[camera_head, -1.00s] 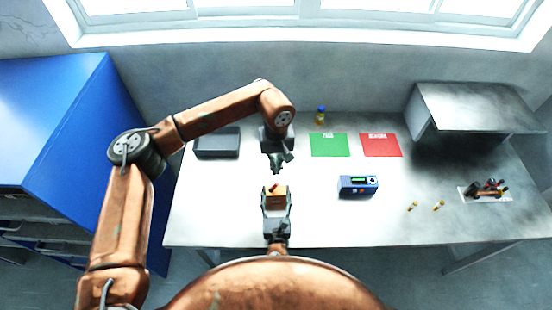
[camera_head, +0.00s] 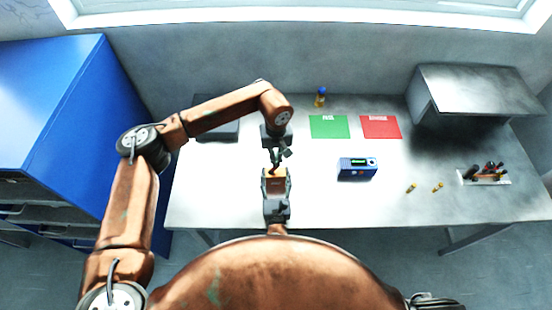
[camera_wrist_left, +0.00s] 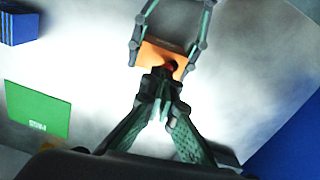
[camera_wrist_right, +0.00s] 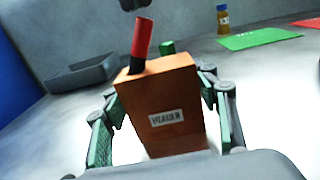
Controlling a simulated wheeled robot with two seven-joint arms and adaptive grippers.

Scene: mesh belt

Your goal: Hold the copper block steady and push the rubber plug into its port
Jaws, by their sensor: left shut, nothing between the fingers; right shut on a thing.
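The copper block (camera_head: 275,183) is boxy with a label; it stands between the fingers of my right gripper (camera_head: 275,185), which is shut on it. In the right wrist view the block (camera_wrist_right: 165,100) fills the middle. The red plug (camera_wrist_right: 142,40) with a dark lower part stands tilted at the block's top; how deep it sits is hidden. My left gripper (camera_head: 274,170) is shut and empty, pointing down over the block's top. In the left wrist view its fingertips (camera_wrist_left: 162,85) are close to the plug (camera_wrist_left: 171,66); whether they touch it I cannot tell.
A blue device (camera_head: 357,169) stands right of the block, with brass fittings (camera_head: 424,188) farther right. A green mat (camera_head: 328,126), a red mat (camera_head: 381,127) and a small bottle (camera_head: 320,97) lie behind. A dark tray (camera_head: 218,133) is behind left. A metal shelf (camera_head: 470,90) stands at right.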

